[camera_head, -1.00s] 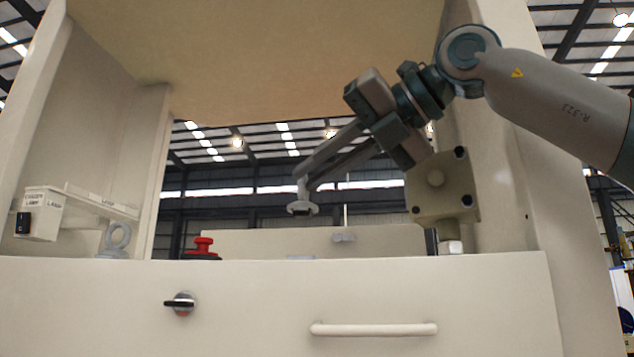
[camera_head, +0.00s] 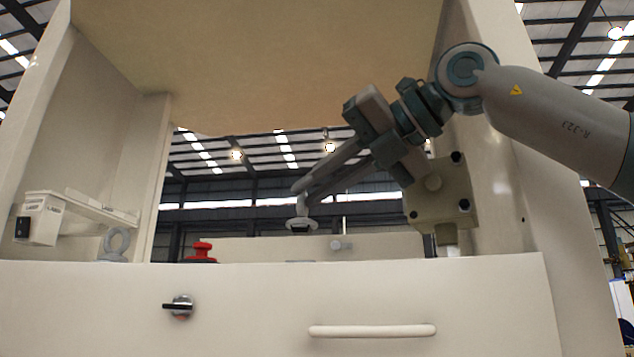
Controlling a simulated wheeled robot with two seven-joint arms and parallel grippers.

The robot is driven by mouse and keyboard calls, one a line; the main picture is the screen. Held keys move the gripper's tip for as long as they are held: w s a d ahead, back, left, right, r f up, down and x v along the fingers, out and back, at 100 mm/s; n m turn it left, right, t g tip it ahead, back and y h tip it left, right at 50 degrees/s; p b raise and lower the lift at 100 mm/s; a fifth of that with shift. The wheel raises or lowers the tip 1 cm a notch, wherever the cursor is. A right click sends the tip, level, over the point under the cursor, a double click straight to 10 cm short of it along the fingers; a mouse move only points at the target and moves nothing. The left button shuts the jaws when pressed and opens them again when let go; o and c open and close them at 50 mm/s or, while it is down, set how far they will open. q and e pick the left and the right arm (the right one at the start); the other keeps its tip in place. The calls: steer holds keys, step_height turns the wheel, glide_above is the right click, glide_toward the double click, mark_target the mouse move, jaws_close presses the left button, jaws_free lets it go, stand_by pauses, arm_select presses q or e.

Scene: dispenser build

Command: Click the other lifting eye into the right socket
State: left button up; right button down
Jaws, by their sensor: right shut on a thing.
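My right gripper (camera_head: 301,190) reaches in from the right and is shut on a lifting eye (camera_head: 302,225). The held eye has a pale round flange with a dark underside, and it hangs above the ledge, apart from it. The fingers hide most of its ring. The other lifting eye (camera_head: 116,242), a grey ring, stands upright at the left behind the front panel edge. A thin pale piece shows at the panel's top edge below the held eye; I cannot tell whether it is a socket. My left gripper is out of view.
A red knob (camera_head: 202,251) stands between the two eyes. A labelled lamp bracket (camera_head: 80,208) is at the left. A beige block (camera_head: 437,205) stands right of the held eye, under my arm. The front panel (camera_head: 240,305) has a rotary switch (camera_head: 180,306) and a handle (camera_head: 372,331).

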mark_target(310, 222)
steer(key=shift+s+a+f+b, duration=0.1)
steer(key=shift+f+b, duration=1.6)
steer(key=shift+f, duration=0.4)
steer(key=shift+f, duration=0.1)
steer(key=shift+r, duration=0.5)
steer(key=shift+d+r, duration=0.1)
steer(key=shift+d, duration=0.1)
steer(key=shift+d+r+p, duration=0.1)
steer(key=shift+r+p, duration=0.25)
steer(key=shift+p, duration=0.05)
stand_by(0.9)
steer(key=shift+d, duration=0.1)
stand_by(1.0)
steer(key=shift+f+b, duration=0.9)
steer(key=shift+b, duration=0.15)
stand_by(1.6)
